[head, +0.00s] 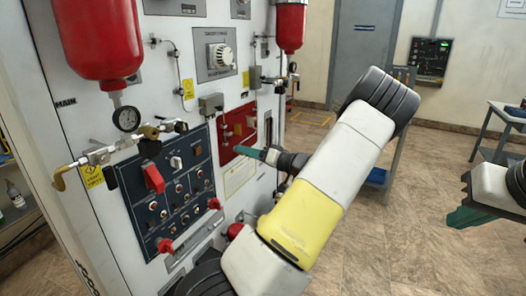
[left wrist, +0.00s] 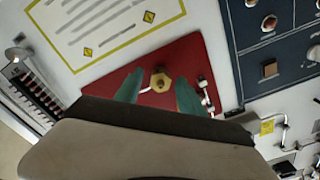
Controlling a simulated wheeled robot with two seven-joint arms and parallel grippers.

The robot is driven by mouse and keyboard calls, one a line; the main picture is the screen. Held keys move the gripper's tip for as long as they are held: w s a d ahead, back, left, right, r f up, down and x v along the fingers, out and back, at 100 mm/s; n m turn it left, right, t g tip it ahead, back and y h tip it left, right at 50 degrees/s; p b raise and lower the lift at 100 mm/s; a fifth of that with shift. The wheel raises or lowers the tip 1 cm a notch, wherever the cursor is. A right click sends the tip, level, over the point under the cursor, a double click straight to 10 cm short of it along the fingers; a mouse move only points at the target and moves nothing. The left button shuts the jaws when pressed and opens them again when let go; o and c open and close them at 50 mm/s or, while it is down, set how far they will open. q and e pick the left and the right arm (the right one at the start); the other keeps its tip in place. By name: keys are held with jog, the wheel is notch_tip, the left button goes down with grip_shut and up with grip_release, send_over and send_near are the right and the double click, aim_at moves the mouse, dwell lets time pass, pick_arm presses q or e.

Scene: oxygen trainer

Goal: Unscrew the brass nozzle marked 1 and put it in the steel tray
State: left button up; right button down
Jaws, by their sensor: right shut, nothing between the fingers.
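A brass hex nozzle (left wrist: 161,81) sticks out from the red plate (left wrist: 150,55) in the left wrist view. No number on it can be read. My left gripper (head: 241,150) is at the white panel, in front of the red plate (head: 236,128) in the head view. Its two green fingers are open, one on each side of the nozzle, with gaps visible. Whether the tips reach its depth is unclear. In the head view I cannot make out the nozzle near the gripper. My right gripper (head: 464,217) is shut and empty at the right edge. I cannot identify the steel tray.
A dark blue switch panel (head: 180,190) with red levers is left of the red plate. A gauge (head: 127,119) and red cylinders (head: 290,25) project from the wall panel. A table (head: 505,115) stands at the far right. The floor (head: 425,180) between is open.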

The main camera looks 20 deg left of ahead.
pick_arm(q)
jog(key=d+m, duration=0.1)
jog(key=d, duration=0.1)
jog(key=d+m, duration=0.1)
jog(key=m, duration=0.1)
jog(key=shift+s+d, duration=0.2)
jog(key=shift+d, duration=0.2)
dwell(0.4)
jog(key=shift+m, duration=0.3)
jog(key=shift+m, duration=1.6)
jog(key=shift+m, duration=1.8)
